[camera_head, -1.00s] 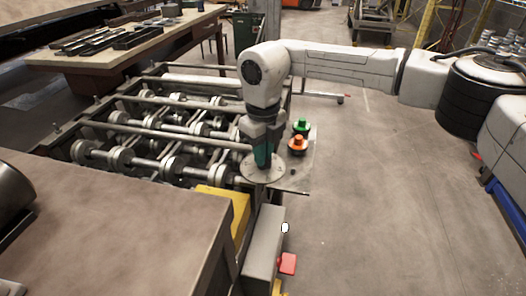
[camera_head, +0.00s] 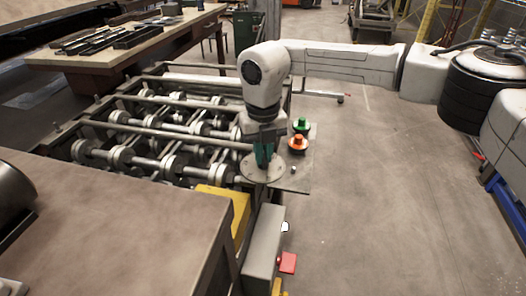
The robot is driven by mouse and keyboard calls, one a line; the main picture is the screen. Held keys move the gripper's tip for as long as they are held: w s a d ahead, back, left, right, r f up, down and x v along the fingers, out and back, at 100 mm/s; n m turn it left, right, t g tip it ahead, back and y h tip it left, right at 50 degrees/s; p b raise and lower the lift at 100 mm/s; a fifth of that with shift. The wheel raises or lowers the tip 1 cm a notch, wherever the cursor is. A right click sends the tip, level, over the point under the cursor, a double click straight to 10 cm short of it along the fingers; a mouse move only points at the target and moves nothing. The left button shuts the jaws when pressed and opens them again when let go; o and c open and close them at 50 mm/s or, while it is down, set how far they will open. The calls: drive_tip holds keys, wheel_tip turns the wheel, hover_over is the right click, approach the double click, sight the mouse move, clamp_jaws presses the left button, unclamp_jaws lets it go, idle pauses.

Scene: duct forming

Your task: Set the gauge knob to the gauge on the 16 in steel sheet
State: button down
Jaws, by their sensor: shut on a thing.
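My gripper (camera_head: 264,160) points straight down at the round pale dial plate (camera_head: 250,176) on the right end of the roll-forming machine. Its greenish fingers are shut on the gauge knob at the middle of the dial. The knob itself is hidden by the fingers, and the marks on the dial are too small to read. I cannot make out a 16 in steel sheet or its gauge label.
A green button (camera_head: 301,125) and an orange button (camera_head: 298,143) stand just right of my gripper. Roller shafts (camera_head: 150,163) lie to the left. A yellow block (camera_head: 236,205) and a brown-topped table (camera_head: 110,215) are in front.

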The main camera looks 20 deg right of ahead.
drive_tip(key=c, duration=1.2)
unclamp_jaws()
wheel_tip(320, 180, up, 11)
drive_tip(key=shift+f+b, duration=0.1)
drive_tip(key=shift+b, duration=0.7)
